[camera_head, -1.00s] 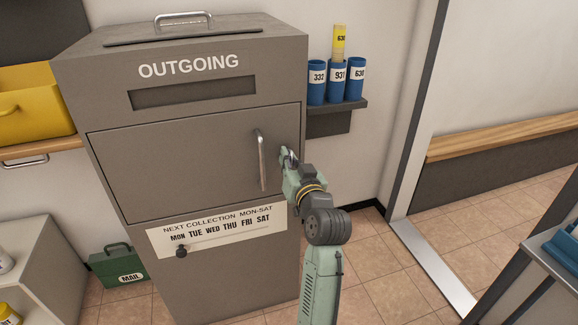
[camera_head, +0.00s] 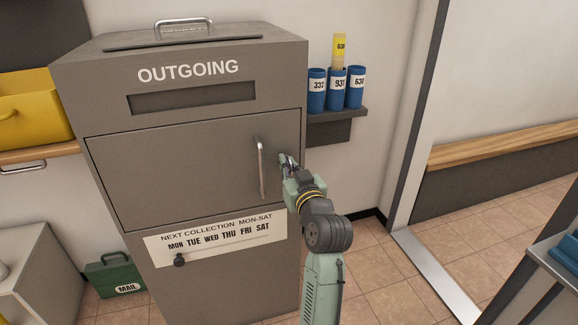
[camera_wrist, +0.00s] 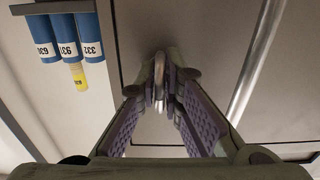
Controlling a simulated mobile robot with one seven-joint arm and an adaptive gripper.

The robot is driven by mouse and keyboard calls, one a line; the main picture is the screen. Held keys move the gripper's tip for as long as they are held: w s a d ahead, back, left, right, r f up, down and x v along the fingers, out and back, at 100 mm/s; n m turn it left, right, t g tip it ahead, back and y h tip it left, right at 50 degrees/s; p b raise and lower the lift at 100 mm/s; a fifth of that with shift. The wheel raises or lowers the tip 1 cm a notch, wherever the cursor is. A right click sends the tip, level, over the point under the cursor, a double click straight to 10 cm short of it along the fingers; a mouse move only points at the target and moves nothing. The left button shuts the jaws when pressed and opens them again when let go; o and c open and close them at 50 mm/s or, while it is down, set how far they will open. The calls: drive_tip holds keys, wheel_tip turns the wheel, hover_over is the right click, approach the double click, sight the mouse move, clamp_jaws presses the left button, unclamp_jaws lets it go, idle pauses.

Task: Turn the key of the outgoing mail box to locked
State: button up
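The grey outgoing mail box (camera_head: 120,190) stands in front of me with its door (camera_head: 180,170) closed flush. A vertical metal handle (camera_head: 261,168) is on the door's right side. My gripper (camera_head: 285,160) reaches the door just right of this handle. In the wrist view the fingertips (camera_wrist: 162,80) close around a small silver key (camera_wrist: 160,98), one pad on each side of it. The handle also shows in the wrist view (camera_wrist: 258,60), beside the fingers. The lock face is mostly hidden, and I cannot tell the key's angle from a lock mark.
Blue numbered tubes (camera_head: 337,88), one with a yellow roll, stand on a wall shelf (camera_head: 337,113) to the right of the box. A yellow bin (camera_head: 35,105) is at the left. A green MAIL case (camera_head: 117,272) sits on the floor. Floor right of my arm is clear.

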sight(284, 123)
drive_tip(key=o, duration=0.4)
wheel_tip(284, 123, up, 10)
idle(0.6)
